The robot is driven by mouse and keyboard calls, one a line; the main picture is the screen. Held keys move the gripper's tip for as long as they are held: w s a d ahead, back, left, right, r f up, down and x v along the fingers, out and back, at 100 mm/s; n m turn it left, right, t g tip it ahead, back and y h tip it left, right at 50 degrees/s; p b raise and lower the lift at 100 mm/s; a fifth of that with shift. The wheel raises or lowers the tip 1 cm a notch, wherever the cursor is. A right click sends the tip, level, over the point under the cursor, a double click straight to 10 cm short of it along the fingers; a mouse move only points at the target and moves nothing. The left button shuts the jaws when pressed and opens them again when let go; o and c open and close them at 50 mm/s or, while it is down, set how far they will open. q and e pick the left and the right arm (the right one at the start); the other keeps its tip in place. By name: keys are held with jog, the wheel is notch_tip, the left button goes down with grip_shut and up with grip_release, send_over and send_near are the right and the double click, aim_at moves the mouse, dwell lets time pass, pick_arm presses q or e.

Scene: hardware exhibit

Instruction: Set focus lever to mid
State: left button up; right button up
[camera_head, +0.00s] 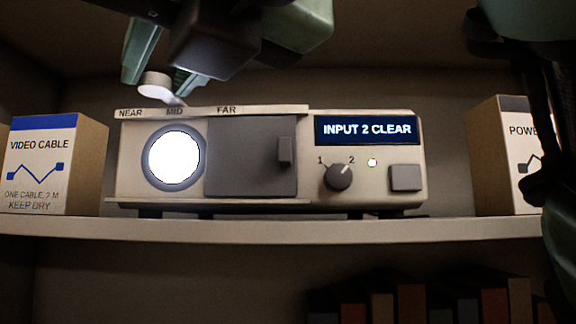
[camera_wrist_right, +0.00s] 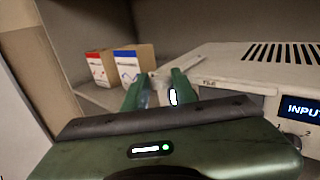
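The beige projector (camera_head: 360,196) stands on a shelf. Its top edge is marked NEAR, MID and FAR. The focus lever (camera_head: 155,83) has a pale round knob, and its stem meets the top edge close to the MID mark (camera_head: 174,111). My right gripper (camera_head: 160,85) reaches down from above with one green finger on each side of the knob. The right wrist view also shows the fingers (camera_wrist_right: 159,90) apart with the pale lever (camera_wrist_right: 161,77) between them. I cannot tell whether they press on it. My left gripper is not in view.
A video cable box (camera_head: 42,165) stands left of the projector, and another box (camera_head: 497,155) stands right of it. The projector's display (camera_head: 366,130) reads INPUT 2 CLEAR. The shelf edge (camera_head: 300,230) runs below, with dark book-like shapes underneath.

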jog(key=shift+o, duration=1.3)
jog(key=shift+s, duration=0.1)
jog(key=b+v, duration=0.3)
jog(key=v, duration=0.4)
jog(key=shift+s+d, duration=0.15)
jog(key=shift+d, duration=0.05)
